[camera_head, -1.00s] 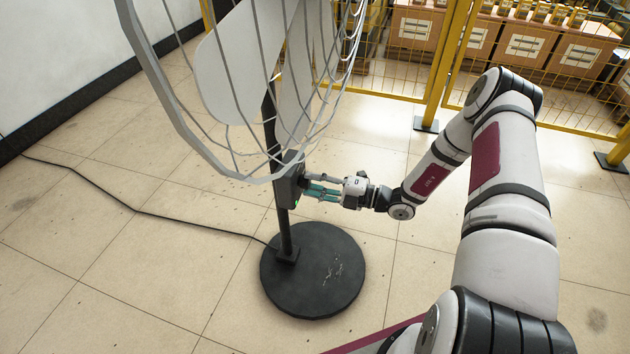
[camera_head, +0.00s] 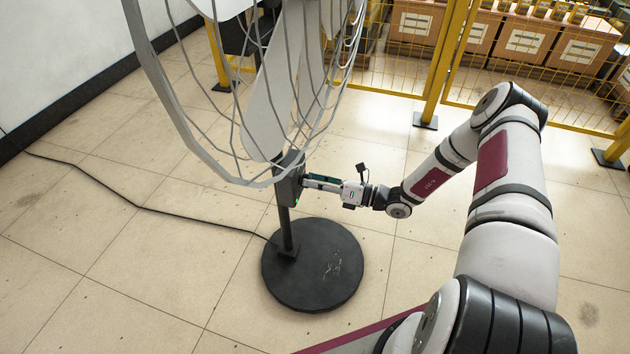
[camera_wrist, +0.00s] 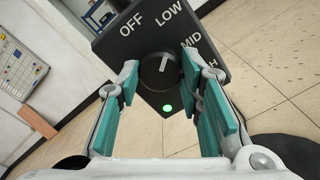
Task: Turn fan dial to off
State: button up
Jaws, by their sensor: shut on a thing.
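The fan's dark control box (camera_head: 287,187) sits on the pole below the wire cage, and its front fills the upper middle of the wrist view (camera_wrist: 185,75). The round black fan dial (camera_wrist: 158,76) has a white pointer mark, aimed roughly at LOW. The labels OFF, LOW, MID and a partly covered HIGH curve around it. A green light (camera_wrist: 167,108) glows below the dial. My gripper (camera_head: 307,182) is at the box's face. In the wrist view its teal-padded fingers (camera_wrist: 160,73) sit on either side of the dial, shut on it.
The round black fan base (camera_head: 312,275) stands on the tiled floor. A black cable (camera_head: 150,209) runs left from it. Yellow mesh fencing (camera_head: 385,85) and boxes (camera_head: 525,42) are behind. The floor around the base is otherwise clear.

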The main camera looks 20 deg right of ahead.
jog(key=n+p, duration=0.2)
jog(key=n, duration=0.8)
jog(key=shift+p, duration=0.3)
jog(key=shift+n, duration=0.4)
jog(key=o, duration=1.2)
jog(key=shift+c, duration=0.2)
jog(key=v, duration=1.2)
jog(key=shift+d, duration=0.15)
